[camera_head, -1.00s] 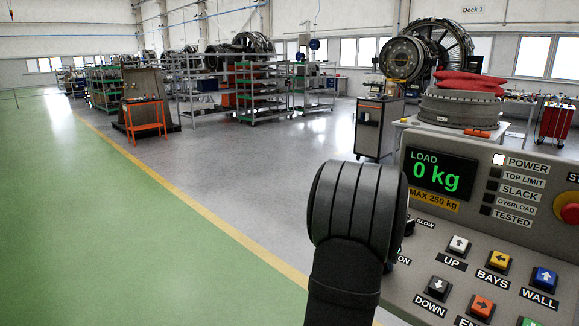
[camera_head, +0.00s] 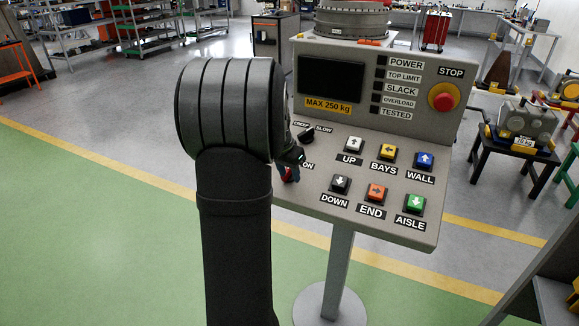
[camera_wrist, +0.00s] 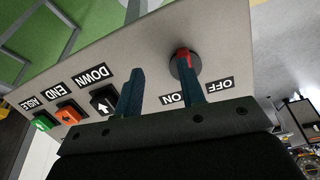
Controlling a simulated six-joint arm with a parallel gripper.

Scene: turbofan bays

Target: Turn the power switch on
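The power switch is a round black knob with a red bar, low on the left of the grey control panel (camera_head: 270,187). Its red part (camera_head: 290,174) shows just beside my gripper in the head view, next to the ON label. In the wrist view the knob (camera_wrist: 184,62) sits at the right fingertip, which partly covers it. My gripper (camera_wrist: 160,66) has its two fingers apart, with nothing visible between them. I cannot tell whether the right finger touches the knob, nor which label the red bar points to. The display (camera_head: 330,80) is dark, and the POWER lamp (camera_head: 380,61) is unlit.
The panel stands on a post with a round base (camera_head: 330,303). A CREEP/SLOW knob (camera_head: 307,136), several arrow buttons such as DOWN (camera_head: 340,184), and a red STOP button (camera_head: 443,97) are close by. A dark stool (camera_head: 513,155) with a 10 kg weight (camera_head: 525,122) stands at right.

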